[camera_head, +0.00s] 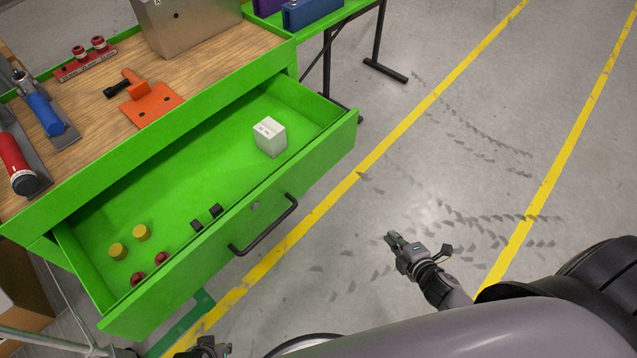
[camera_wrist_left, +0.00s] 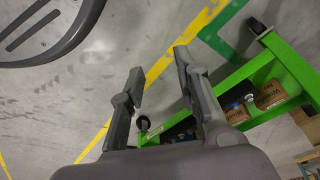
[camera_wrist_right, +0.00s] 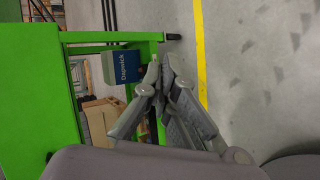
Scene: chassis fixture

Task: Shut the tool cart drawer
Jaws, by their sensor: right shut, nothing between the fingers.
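The green tool cart drawer (camera_head: 190,195) is pulled well out from the cart under its wooden top. Its front panel carries a black bar handle (camera_head: 266,229). My right gripper (camera_head: 391,238) is shut and empty, apart from the drawer, over the floor to the right of the handle. In the right wrist view the fingertips (camera_wrist_right: 160,75) meet. My left gripper (camera_head: 205,348) shows only in part at the bottom edge of the head view, short of the drawer. In the left wrist view its fingers (camera_wrist_left: 158,72) are apart with nothing between them.
The drawer holds a white box (camera_head: 270,137), yellow knobs (camera_head: 141,232), red knobs and black pieces. Tools lie on the wooden top (camera_head: 185,75) beside a metal box (camera_head: 190,30). A green table stands behind. The floor (camera_head: 480,150) to the right is clear.

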